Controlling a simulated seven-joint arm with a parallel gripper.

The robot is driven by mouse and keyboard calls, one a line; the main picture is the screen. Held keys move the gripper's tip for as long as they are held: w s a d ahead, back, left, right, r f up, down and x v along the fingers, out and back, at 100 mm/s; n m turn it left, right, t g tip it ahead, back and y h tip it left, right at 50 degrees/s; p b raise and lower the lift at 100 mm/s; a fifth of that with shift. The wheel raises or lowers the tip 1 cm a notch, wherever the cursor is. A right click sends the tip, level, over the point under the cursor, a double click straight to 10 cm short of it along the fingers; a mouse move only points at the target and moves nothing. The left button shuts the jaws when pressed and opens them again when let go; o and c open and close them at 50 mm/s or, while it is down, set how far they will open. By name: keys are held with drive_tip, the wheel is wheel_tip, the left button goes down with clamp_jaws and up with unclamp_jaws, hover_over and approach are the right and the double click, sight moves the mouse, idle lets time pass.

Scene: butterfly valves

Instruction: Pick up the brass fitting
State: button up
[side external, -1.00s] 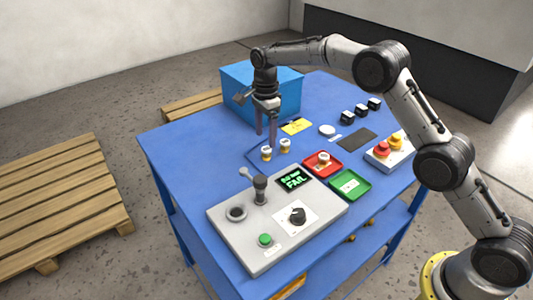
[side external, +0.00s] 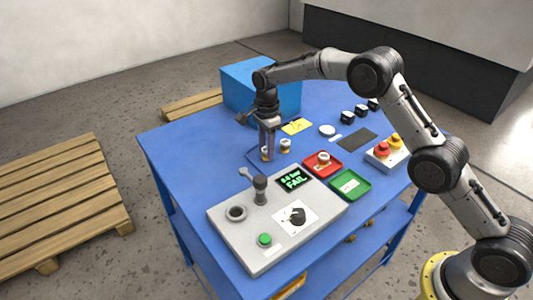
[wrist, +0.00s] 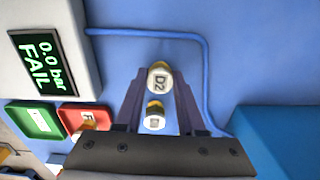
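Two brass fittings with white caps stand on the blue table. The left one (side external: 264,154) in the side view is at my fingertips. In the wrist view, the fitting marked D2 (wrist: 160,78) lies between the fingertips. My gripper (side external: 268,155) points straight down over it, with one finger on each side. It looks open; whether the fingers touch the fitting I cannot tell. The second fitting (side external: 285,146) stands just to the right, and shows below D2 in the wrist view (wrist: 155,117). A third fitting (side external: 323,158) sits in the red tray (side external: 334,169).
A grey test panel (side external: 232,240) with a lever, knob and green button stands in front; its display (side external: 293,181) reads 0.0 bar FAIL. A green tray (side external: 351,185) is beside the red one. A blue box (side external: 240,88) stands behind. A blue tube (wrist: 150,33) runs near the fittings.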

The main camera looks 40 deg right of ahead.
clamp_jaws()
